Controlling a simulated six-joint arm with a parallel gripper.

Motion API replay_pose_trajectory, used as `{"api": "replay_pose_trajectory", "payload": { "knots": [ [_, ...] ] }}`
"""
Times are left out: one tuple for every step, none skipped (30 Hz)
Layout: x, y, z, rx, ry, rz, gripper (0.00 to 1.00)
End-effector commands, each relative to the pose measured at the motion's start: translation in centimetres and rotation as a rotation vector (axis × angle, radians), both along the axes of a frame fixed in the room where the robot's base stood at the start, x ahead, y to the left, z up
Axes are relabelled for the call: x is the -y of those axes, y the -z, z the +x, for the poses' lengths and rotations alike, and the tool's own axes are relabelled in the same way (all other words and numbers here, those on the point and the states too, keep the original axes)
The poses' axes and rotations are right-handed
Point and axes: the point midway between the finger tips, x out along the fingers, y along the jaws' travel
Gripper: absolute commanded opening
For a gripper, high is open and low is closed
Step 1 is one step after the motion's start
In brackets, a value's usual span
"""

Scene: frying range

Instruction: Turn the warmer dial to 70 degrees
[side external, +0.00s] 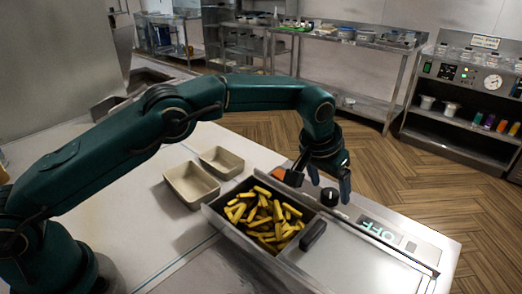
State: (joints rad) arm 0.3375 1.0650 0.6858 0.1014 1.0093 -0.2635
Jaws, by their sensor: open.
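The warmer dial (330,196) is a black round knob with a light mark. It sits on the metal warmer panel (425,238) at the back edge of the fry bin. A display (381,232) on the panel, right of the dial, reads "OFF". My gripper (329,181) points down, open, with its dark fingers just above or around the dial. I cannot tell from this one view whether they touch it. Nothing shows between the fingers besides the dial area.
A metal bin (222,217) full of yellow fries (262,216) lies directly in front of the dial. A black handle (313,234) stands right of the fries. Two empty beige trays (190,186) (221,161) sit to the left. An orange piece (280,173) lies left of my gripper.

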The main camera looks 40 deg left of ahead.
Motion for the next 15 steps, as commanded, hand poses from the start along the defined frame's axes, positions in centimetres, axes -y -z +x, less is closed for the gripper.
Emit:
{"api": "replay_pose_trajectory", "payload": {
  "knots": [
    [0.00, 0.53, 0.18, -0.001, 0.000, 0.000, 0.80],
    [0.01, 0.72, 0.27, -0.001, 0.000, 0.000, 0.80],
    [0.02, 0.99, 0.36, -0.001, 0.000, 0.000, 0.80],
    [0.03, 1.11, 0.42, -0.001, 0.000, 0.000, 0.80],
    [0.03, 1.21, 0.47, 0.000, 0.000, 0.000, 0.80],
    [0.05, 1.33, 0.53, 0.000, 0.000, 0.000, 0.80],
    [0.05, 1.40, 0.54, 0.000, 0.000, 0.000, 0.80],
    [0.05, 1.45, 0.55, 0.000, 0.000, 0.000, 0.80],
    [0.05, 1.47, 0.57, 0.000, 0.000, 0.000, 0.80],
    [0.05, 1.47, 0.57, 0.000, 0.000, 0.000, 0.80],
    [0.05, 1.46, 0.57, 0.000, 0.000, 0.000, 0.80],
    [0.05, 1.45, 0.57, 0.000, 0.000, 0.000, 0.80],
    [0.05, 1.45, 0.57, 0.000, 0.000, 0.000, 0.80],
    [0.05, 1.44, 0.56, 0.000, 0.000, 0.000, 0.80],
    [0.05, 1.44, 0.56, 0.000, 0.000, 0.000, 0.77]
  ]
}}
